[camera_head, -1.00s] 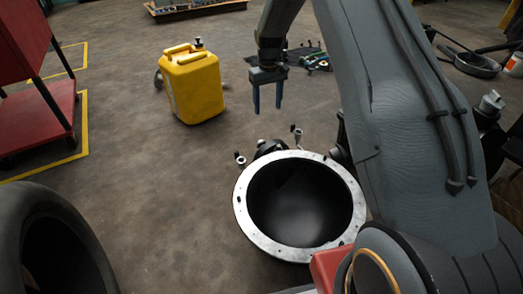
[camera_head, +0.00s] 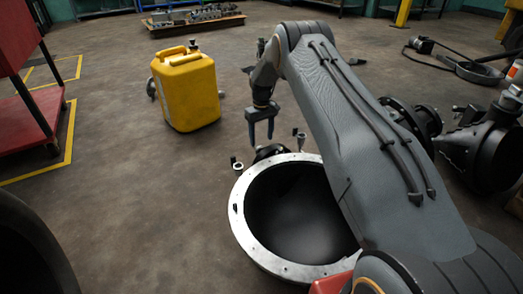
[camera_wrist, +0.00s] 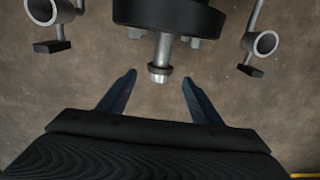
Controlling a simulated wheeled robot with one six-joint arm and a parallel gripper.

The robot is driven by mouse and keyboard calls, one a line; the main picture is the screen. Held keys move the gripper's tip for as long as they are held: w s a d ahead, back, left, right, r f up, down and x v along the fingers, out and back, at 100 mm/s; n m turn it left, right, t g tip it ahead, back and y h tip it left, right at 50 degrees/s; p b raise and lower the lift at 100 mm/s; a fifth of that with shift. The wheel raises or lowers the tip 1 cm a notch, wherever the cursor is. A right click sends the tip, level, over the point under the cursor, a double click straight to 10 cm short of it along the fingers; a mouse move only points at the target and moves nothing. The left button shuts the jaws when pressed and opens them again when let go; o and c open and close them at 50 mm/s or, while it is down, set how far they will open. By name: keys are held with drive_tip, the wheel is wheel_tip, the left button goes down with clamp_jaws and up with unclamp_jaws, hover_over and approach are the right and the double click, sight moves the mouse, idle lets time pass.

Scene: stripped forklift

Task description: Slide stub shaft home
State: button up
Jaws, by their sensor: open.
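In the wrist view, a short metal stub shaft (camera_wrist: 161,58) with a collar near its end sticks out from a round black hub (camera_wrist: 170,14). My gripper (camera_wrist: 159,79) is open and empty. Its two dark blue fingers stand one on each side, just short of the shaft's end, and appear not to touch it. In the head view, my gripper (camera_head: 261,142) hangs with fingers down just behind the large black bowl-shaped housing (camera_head: 240,222) with its pale metal rim. The hub is mostly hidden behind that rim in the head view.
Two metal rings on brackets, left (camera_wrist: 42,10) and right (camera_wrist: 265,42), flank the hub. A yellow jerrycan (camera_head: 186,90) stands on the floor to the left. A black tire (camera_head: 30,250) and a red cart (camera_head: 28,120) are at the left. Floor between is clear.

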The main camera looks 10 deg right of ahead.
sight(262, 147)
wheel_tip(262, 147, down, 6)
drive_tip(key=b, duration=0.2)
drive_tip(key=shift+f+b, duration=0.1)
drive_tip(key=shift+b, duration=0.3)
drive_tip(key=c, duration=1.5)
drive_tip(key=shift+o, duration=0.2)
drive_tip(key=s+p, duration=0.1)
drive_tip(key=p, duration=0.1)
drive_tip(key=s+d+p, duration=0.1)
drive_tip(key=s, duration=0.1)
drive_tip(key=shift+s+p, duration=0.1)
drive_tip(key=shift+p, duration=0.3)
drive_tip(key=o, duration=1.5)
drive_tip(key=shift+c, duration=0.2)
